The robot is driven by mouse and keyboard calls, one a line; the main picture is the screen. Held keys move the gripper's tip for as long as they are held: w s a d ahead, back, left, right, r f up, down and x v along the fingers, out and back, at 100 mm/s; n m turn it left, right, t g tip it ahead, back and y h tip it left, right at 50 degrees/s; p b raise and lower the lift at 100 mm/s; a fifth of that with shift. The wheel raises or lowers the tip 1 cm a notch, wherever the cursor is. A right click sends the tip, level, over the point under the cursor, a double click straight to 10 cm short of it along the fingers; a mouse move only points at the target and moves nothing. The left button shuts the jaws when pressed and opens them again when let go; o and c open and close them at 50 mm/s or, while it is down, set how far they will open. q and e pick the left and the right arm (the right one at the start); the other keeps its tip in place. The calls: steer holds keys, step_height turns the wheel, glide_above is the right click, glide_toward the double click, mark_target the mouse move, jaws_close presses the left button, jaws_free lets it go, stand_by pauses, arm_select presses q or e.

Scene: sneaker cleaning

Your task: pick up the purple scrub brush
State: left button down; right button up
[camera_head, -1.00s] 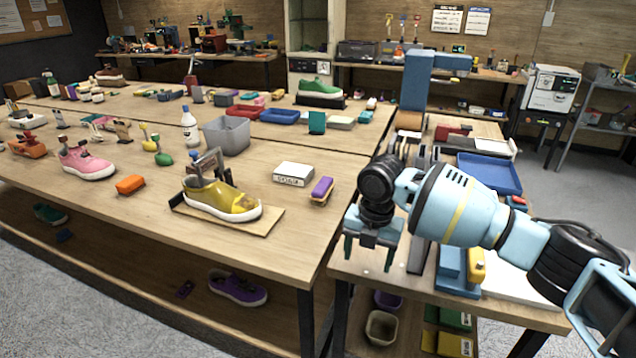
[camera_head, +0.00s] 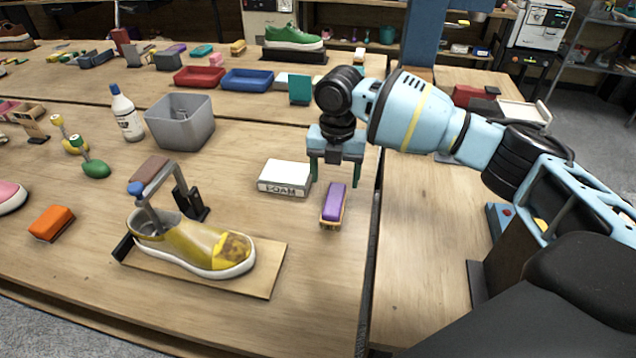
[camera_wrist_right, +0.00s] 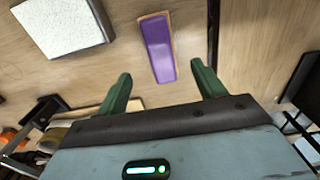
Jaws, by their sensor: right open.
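The purple scrub brush (camera_head: 334,202) lies on the wooden table near its right edge, just right of the white foam block. In the right wrist view the purple brush (camera_wrist_right: 159,48) lies ahead of the fingertips, between their lines and apart from them. My right gripper (camera_head: 334,181) is open and empty, above the table and just behind the brush in the head view. Its two green fingers (camera_wrist_right: 161,80) stand wide apart in the wrist view. My left gripper is not in view.
The white foam block (camera_head: 285,178) sits close left of the brush. A yellow sneaker (camera_head: 192,246) stands on a board with a metal holder. A grey bin (camera_head: 181,122) and an orange block (camera_head: 52,223) are farther left. Bare tabletop lies in front of the brush.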

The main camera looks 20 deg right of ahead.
mark_target(334, 198)
steer(key=shift+w+r, duration=0.1)
steer(key=shift+w, duration=0.3)
steer(key=shift+s, duration=0.25)
steer(key=shift+s+f, duration=0.1)
steer(key=shift+f, duration=1.65)
step_height(334, 198, down, 4)
steer(key=shift+s+d+f, duration=0.1)
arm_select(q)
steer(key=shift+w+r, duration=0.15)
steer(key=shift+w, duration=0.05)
